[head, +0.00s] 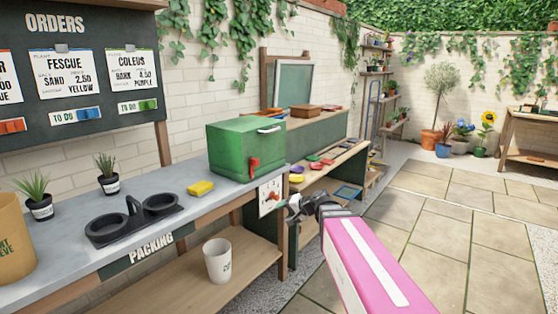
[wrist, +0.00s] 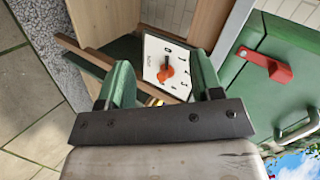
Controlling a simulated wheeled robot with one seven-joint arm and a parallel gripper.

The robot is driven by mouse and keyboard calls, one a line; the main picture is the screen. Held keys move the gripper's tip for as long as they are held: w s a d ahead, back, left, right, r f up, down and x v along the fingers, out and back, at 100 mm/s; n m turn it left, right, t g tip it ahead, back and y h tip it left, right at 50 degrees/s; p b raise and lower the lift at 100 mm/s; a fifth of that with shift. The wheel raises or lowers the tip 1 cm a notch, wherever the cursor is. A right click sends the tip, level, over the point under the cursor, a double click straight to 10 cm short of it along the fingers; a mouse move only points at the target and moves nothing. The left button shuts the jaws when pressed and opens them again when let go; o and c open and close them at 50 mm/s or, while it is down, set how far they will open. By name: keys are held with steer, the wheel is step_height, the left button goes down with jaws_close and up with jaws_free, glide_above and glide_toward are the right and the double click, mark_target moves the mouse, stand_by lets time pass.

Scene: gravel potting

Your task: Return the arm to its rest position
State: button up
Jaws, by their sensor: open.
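My gripper (head: 298,207) is at the right end of the packing bench in the head view, at the front of my pink arm. In the wrist view its two green fingers (wrist: 162,72) stand apart with nothing held between them. A white dial plate (head: 270,196) with a red-orange knob is just left of the gripper, on the bench's end. In the wrist view the dial plate (wrist: 180,80) shows beyond and between the fingers. I cannot tell whether a fingertip touches it.
A green box (head: 240,150) with a red lever (wrist: 264,64) stands on the bench close to the gripper. A yellow sponge-like block (head: 201,189), a black two-cup holder (head: 133,222) and small potted plants (head: 107,174) sit leftward. A white pot (head: 218,261) is on the lower shelf. Paving at right is clear.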

steer(key=s+d+f+n+g+h, duration=0.3)
steer(key=s+d+f+g+h, duration=0.3)
steer(key=s+d+f+h, duration=0.4)
steer(key=s+d+f, duration=0.5)
steer(key=d+f, duration=0.1)
steer(key=f, duration=0.1)
steer(key=shift+d+f, duration=0.2)
steer(key=shift+d, duration=0.1)
